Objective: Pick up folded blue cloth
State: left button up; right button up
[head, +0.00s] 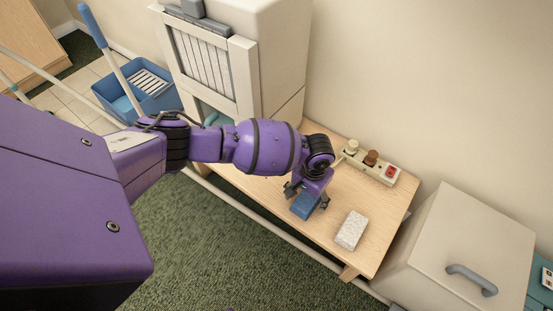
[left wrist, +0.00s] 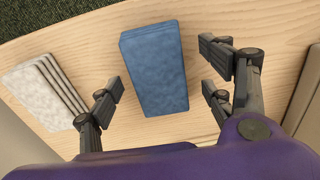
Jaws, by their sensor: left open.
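The folded blue cloth (head: 305,204) lies on the wooden table in the head view, under my left gripper (head: 307,196). In the left wrist view the blue cloth (left wrist: 153,68) is a thick rectangular stack lying flat between the open fingers of my left gripper (left wrist: 163,95). There is a visible gap between the cloth and the fingers on each side. The gripper is empty and points down. In the head view the gripper hides part of the cloth. My right gripper is not in view.
A folded white cloth (head: 351,231) lies beside the blue one on the wooden table (head: 371,258). A power strip (head: 371,163) sits at the table's wall side. A large beige machine (head: 260,50) stands left, and a lidded box (head: 460,240) with a grey handle stands right.

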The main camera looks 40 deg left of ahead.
pick_arm(q)
jog(key=shift+w+d+f, duration=0.1)
jog(key=shift+w+f, duration=0.05)
jog(key=shift+f, duration=0.35)
jog(key=shift+r, duration=0.1)
jog(key=shift+c, duration=0.6)
jog(key=c, duration=1.1)
